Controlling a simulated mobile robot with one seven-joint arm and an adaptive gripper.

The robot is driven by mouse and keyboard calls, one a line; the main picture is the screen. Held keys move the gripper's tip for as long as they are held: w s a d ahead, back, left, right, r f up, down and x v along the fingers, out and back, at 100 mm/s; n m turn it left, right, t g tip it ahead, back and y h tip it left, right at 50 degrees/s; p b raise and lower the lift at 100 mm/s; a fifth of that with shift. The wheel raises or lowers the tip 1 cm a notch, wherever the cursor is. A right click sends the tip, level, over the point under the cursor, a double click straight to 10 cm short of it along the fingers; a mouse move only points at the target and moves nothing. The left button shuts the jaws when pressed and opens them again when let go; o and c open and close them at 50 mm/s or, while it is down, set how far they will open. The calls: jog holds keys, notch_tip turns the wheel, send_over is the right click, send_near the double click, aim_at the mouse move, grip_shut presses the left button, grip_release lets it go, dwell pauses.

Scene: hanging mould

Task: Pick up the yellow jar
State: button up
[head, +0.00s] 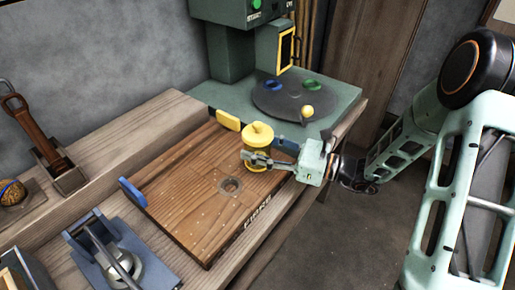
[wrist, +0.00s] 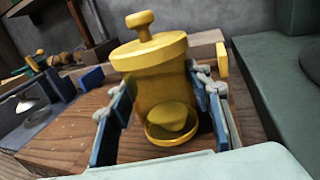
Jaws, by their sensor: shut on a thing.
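The yellow jar (head: 257,135) has a wide lid with a round knob. It is at the back right part of the wooden board (head: 190,185) in the head view. In the wrist view the yellow jar (wrist: 158,75) looks upright, with an opening low on its front and a rounded yellow lump in a small basin. My gripper (head: 262,160) reaches in from the right at the jar's lower half. In the wrist view the gripper's blue-padded fingers (wrist: 165,115) are on either side of the jar, shut on it. Whether the jar's base touches the board is hard to tell.
A green machine with a dark round plate (head: 285,98) stands just behind, holding blue and green rings and a yellow ball (head: 307,112). Yellow (head: 228,120) and blue (head: 132,192) blocks sit at the board's edges. A metal clamp device (head: 118,262) is at front left.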

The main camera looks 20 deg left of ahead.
notch_tip(320, 180, up, 3)
jog(key=shift+f+p, duration=0.2)
jog(key=shift+p, duration=0.15)
jog(key=s+d+r+p, duration=0.5)
jog(key=s+r+p, duration=0.2)
jog(key=r+p, duration=0.2)
jog(key=s+d+r+p, duration=0.6)
jog(key=s+r+p, duration=0.2)
jog(key=r+p, duration=0.1)
jog(key=shift+p, duration=0.3)
jog(key=shift+d, duration=0.1)
notch_tip(320, 180, up, 7)
jog(key=p, duration=0.6)
jog(key=shift+p, duration=0.4)
